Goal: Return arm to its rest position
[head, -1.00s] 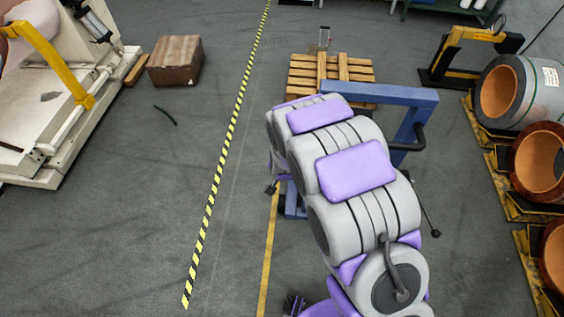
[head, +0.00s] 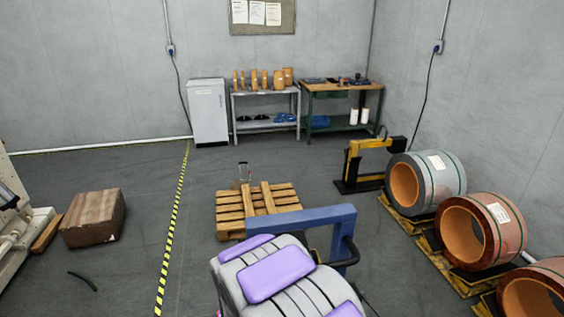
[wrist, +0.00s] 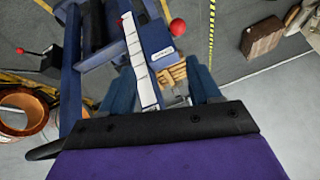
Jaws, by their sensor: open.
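My arm (head: 285,280), grey with purple pads, shows at the bottom of the head view. Its end is hidden there. In the wrist view my gripper (wrist: 165,90) is open, with dark blue fingers spread apart and no object seen held between them. Behind the fingers is a blue frame (wrist: 157,42) with a white ruled strip and a red knob. The gap between the fingers and this frame is hard to judge. In the head view a blue frame (head: 300,215) stands just beyond my arm.
A wooden pallet (head: 230,217) lies beyond the blue frame. Copper coils (head: 470,232) on pallets line the right. A yellow-black stand (head: 355,160) is behind them. A brown box (head: 93,217) sits left of the striped floor line. Benches (head: 262,122) stand at the back wall.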

